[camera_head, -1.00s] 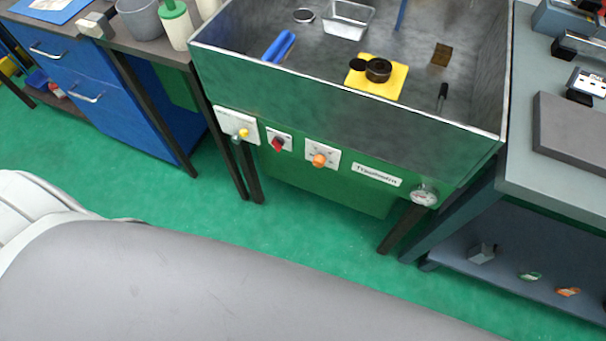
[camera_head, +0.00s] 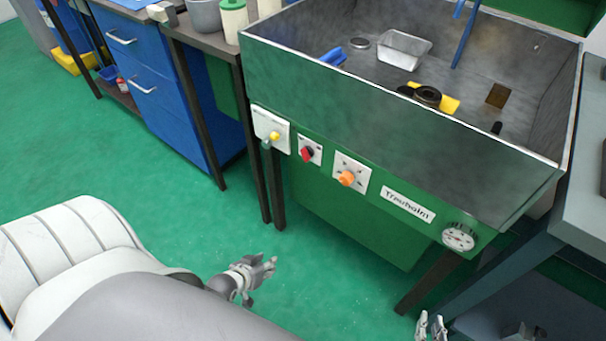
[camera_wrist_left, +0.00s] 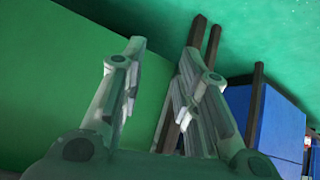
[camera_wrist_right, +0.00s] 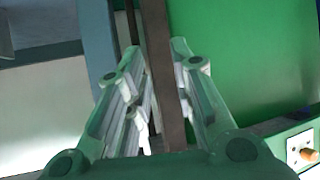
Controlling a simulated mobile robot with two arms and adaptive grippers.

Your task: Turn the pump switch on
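Three controls sit on the green front panel of the sink-like machine. A white plate (camera_head: 270,131) bears a yellow and a green knob, a red knob (camera_head: 307,154) is on a smaller plate, and an orange knob (camera_head: 347,178) is to its right. I cannot tell which is the pump switch. The orange knob also shows in the right wrist view (camera_wrist_right: 308,154). My left gripper (camera_head: 265,264) is open and empty, in front of and below the panel. My right gripper (camera_head: 431,322) is open and empty, low near the machine's right leg.
The metal basin (camera_head: 400,130) juts above the panel and holds a tray and a blue item. A gauge (camera_head: 458,237) is at the panel's right end. A blue cabinet (camera_head: 150,90) stands left and a grey table (camera_head: 585,200) right. Green floor is open in front.

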